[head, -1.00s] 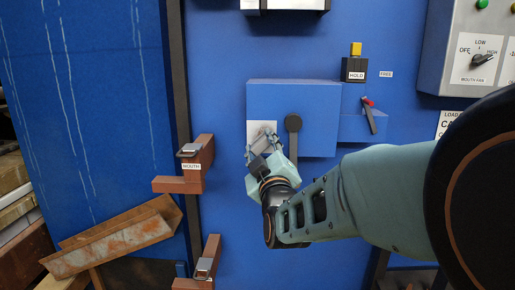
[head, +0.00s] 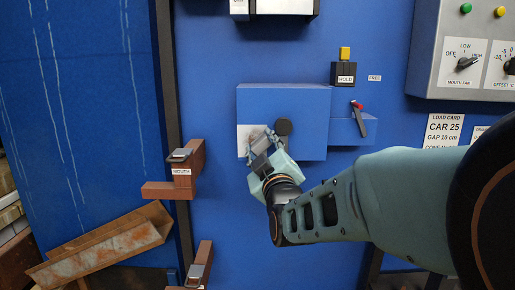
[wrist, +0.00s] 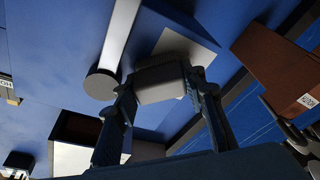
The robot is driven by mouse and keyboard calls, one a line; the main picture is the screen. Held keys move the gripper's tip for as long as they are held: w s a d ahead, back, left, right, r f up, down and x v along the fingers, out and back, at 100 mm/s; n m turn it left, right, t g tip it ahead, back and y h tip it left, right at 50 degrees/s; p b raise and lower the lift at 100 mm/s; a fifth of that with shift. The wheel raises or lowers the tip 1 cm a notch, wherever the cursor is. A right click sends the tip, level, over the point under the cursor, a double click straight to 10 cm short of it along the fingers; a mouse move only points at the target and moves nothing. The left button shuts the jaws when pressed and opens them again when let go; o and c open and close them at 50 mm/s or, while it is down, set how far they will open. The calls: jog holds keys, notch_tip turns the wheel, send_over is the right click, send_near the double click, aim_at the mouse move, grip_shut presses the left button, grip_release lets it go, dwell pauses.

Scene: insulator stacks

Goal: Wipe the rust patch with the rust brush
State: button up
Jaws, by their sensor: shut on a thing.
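My gripper (head: 264,146) is in front of the blue box on the wall, with its fingers shut on a pale grey block, which I take to be the rust brush (wrist: 160,84). In the head view the fingers mostly cover the brush. It is over or beside the right part of a whitish plate (head: 244,142) on the box front; the plate also shows in the wrist view (wrist: 188,42). Whether brush and plate touch I cannot tell. I make out no rust patch on the visible part of the plate.
A lever with a dark round end (head: 283,127) is close right of the fingers. The blue box (head: 305,105) carries plate and lever. A brown bracket labelled MOUTH (head: 182,172) juts out at left. A rusty channel (head: 100,245) lies lower left.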

jog(key=a, duration=0.6)
jog(key=shift+w+a, duration=0.15)
jog(key=shift+a, duration=0.05)
jog(key=shift+d+r, duration=0.1)
jog(key=shift+r, duration=0.3)
jog(key=shift+d, duration=0.15)
jog(key=shift+s+d+f, duration=0.1)
jog(key=shift+d, duration=1.75)
jog(key=shift+s+d, duration=0.1)
jog(key=shift+d, duration=1.7)
jog(key=shift+d, duration=0.1)
jog(key=v, duration=0.4)
jog(key=shift+s+a+r, duration=0.15)
jog(key=shift+a+r, duration=0.2)
jog(key=shift+r, duration=0.1)
jog(key=shift+s+a, duration=0.1)
jog(key=shift+s, duration=0.85)
